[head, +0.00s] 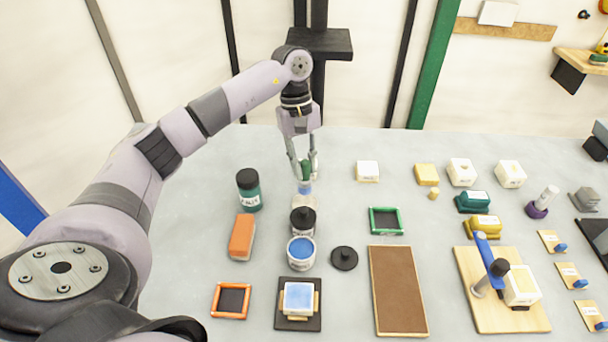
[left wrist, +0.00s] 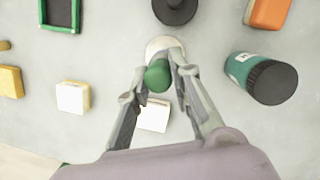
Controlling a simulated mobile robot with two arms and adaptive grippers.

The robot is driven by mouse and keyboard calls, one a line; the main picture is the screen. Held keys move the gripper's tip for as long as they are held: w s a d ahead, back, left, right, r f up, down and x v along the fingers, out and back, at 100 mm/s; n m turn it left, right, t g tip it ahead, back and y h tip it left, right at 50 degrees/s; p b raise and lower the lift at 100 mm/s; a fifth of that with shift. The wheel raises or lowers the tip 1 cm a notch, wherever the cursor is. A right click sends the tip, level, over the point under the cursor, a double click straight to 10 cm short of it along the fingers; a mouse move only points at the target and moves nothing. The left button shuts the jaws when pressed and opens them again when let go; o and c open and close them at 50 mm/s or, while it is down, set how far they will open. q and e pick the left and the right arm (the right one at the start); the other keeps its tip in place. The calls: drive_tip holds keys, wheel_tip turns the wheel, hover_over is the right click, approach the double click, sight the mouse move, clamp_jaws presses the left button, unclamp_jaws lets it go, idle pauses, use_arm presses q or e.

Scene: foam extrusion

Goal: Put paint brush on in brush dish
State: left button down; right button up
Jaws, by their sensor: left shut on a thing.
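My left gripper (head: 305,168) points down at the back middle of the table. It is shut on the green handle of the paint brush (head: 306,173), which is upright between the fingers. A blue part shows just below the handle. In the left wrist view the brush (left wrist: 157,76) shows as a green rounded end between the fingertips (left wrist: 160,72). A pale dish (head: 314,203) is right below the brush; its pale round rim (left wrist: 165,44) also shows in the wrist view. I cannot tell whether the brush tip touches it. My right gripper is not in view.
A black-capped jar (head: 302,220) and an open blue paint pot (head: 301,252) stand in front of the dish. A green bottle (head: 249,190) and an orange block (head: 242,237) are on its left. A green frame (head: 386,220) is on the right, with clear table between.

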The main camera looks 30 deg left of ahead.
use_arm(q)
drive_tip(key=shift+f, duration=0.5)
wheel_tip(320, 180, down, 4)
drive_tip(key=shift+r+p, duration=0.25)
drive_tip(key=shift+p, duration=0.3)
drive_tip(key=shift+f, duration=0.25)
drive_tip(key=c, duration=1.9)
unclamp_jaws()
drive_tip(key=shift+f+b, duration=0.1)
drive_tip(key=shift+b, duration=0.2)
drive_tip(key=o, duration=0.5)
drive_tip(key=shift+c, duration=0.2)
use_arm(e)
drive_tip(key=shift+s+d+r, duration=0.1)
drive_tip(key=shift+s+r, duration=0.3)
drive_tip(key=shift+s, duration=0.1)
